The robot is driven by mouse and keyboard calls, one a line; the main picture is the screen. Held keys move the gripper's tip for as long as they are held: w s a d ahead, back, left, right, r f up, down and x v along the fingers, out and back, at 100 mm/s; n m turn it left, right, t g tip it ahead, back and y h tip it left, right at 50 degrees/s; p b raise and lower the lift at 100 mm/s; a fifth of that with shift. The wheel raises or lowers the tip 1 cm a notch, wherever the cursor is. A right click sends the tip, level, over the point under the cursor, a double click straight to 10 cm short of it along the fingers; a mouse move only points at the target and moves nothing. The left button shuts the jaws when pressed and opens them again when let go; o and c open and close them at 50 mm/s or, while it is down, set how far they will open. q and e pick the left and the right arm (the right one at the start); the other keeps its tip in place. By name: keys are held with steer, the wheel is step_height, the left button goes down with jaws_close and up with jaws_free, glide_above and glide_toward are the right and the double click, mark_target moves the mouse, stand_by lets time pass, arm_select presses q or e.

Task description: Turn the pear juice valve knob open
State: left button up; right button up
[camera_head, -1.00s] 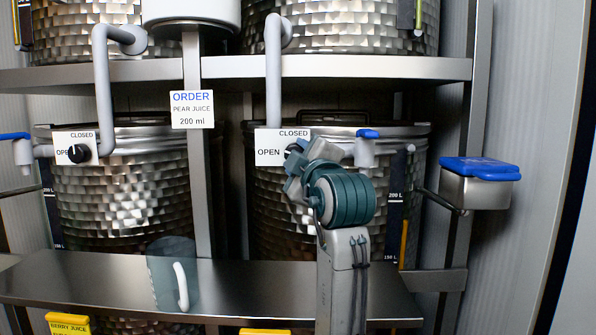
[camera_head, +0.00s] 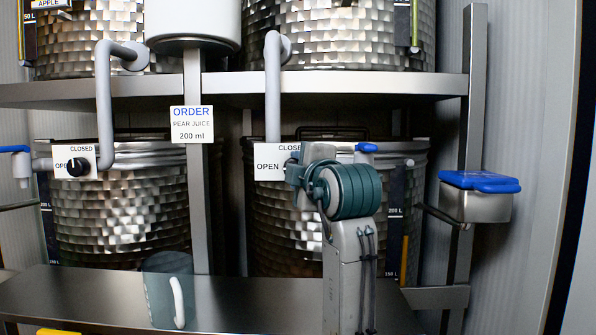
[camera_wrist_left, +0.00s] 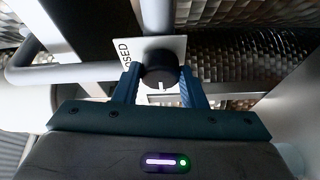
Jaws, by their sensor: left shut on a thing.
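My left gripper (camera_wrist_left: 162,90) is shut on a round black valve knob (camera_wrist_left: 160,66), with one blue-green finger on each side of it. In the head view, my left gripper (camera_head: 296,172) covers this knob in front of the lower right tank. The OPEN/CLOSED plate (camera_head: 268,163) shows around the gripper, partly hidden, and also in the wrist view (camera_wrist_left: 178,45). The valve has a blue-handled spout (camera_head: 366,150) to its right. The knob's setting cannot be read clearly. My right gripper is not in view.
An order sign (camera_head: 192,124) reads pear juice 200 ml. A second black knob (camera_head: 78,166) sits on the left tank. A clear jug (camera_head: 170,290) with a white handle stands on the lower metal shelf (camera_head: 240,298). A blue-lidded metal box (camera_head: 476,200) hangs at right.

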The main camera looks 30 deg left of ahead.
arm_select(q)
steer(key=shift+f, duration=0.1)
steer(key=o, duration=0.9)
steer(key=shift+o, duration=0.4)
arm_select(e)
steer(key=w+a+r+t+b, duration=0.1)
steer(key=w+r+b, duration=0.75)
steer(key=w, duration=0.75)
arm_select(q)
steer(key=b+v, duration=0.6)
steer(key=v, duration=0.4)
steer(key=shift+s+d, duration=0.25)
steer(key=shift+s, duration=0.1)
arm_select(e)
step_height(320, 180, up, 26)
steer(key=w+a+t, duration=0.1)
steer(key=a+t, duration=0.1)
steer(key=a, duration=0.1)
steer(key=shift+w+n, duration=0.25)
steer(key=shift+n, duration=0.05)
